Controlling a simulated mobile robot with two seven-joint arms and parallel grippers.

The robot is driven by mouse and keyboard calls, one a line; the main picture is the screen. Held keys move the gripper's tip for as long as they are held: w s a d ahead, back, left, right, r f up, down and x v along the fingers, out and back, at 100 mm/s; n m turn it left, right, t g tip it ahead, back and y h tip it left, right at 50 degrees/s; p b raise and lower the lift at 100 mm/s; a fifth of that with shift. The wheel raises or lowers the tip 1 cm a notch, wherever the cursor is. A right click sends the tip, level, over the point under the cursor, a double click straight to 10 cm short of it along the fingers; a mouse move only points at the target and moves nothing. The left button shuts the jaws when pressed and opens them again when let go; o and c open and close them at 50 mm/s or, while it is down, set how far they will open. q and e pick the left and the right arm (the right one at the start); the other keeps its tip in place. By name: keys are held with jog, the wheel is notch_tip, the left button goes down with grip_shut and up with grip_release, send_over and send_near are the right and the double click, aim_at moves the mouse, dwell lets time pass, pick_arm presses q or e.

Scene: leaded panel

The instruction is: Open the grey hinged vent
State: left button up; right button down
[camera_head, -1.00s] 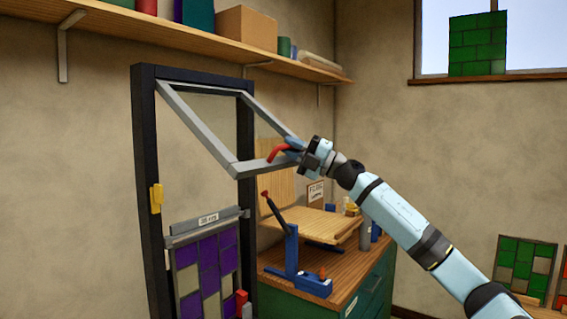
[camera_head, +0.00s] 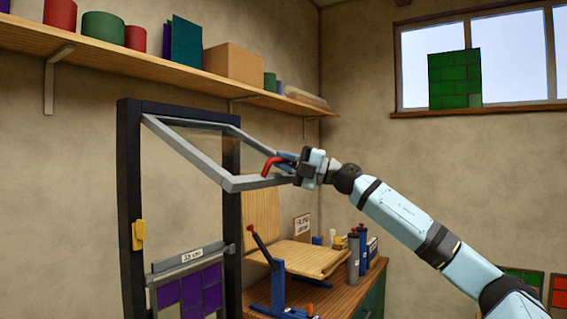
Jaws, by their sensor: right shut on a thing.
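The grey hinged vent (camera_head: 190,151) is a framed flap at the top of a dark upright frame (camera_head: 131,205). It is swung out from the frame, with its lower edge raised and standing toward the room. A red handle (camera_head: 268,166) sits at the right end of that lower edge. My right gripper (camera_head: 287,165) is shut at the red handle, and the fingers partly hide the spot they hold. My left gripper is not in view.
A shelf (camera_head: 150,66) with pots and boxes runs above the vent. A yellow catch (camera_head: 139,234) sits on the frame's left post. A purple leaded panel (camera_head: 190,292) is below. A workbench (camera_head: 340,298) with a blue lever tool (camera_head: 278,285) stands behind to the right.

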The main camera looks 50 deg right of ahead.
jog(key=c, duration=1.1)
grip_release()
jog(key=shift+s, duration=0.1)
jog(key=shift+c, duration=0.2)
jog(key=shift+s+d+f+b, duration=0.15)
jog(key=shift+s+f+b, duration=0.05)
jog(key=shift+s+b, duration=0.1)
jog(key=b+v, duration=0.4)
jog(key=v, duration=0.9)
jog(key=shift+w, duration=0.1)
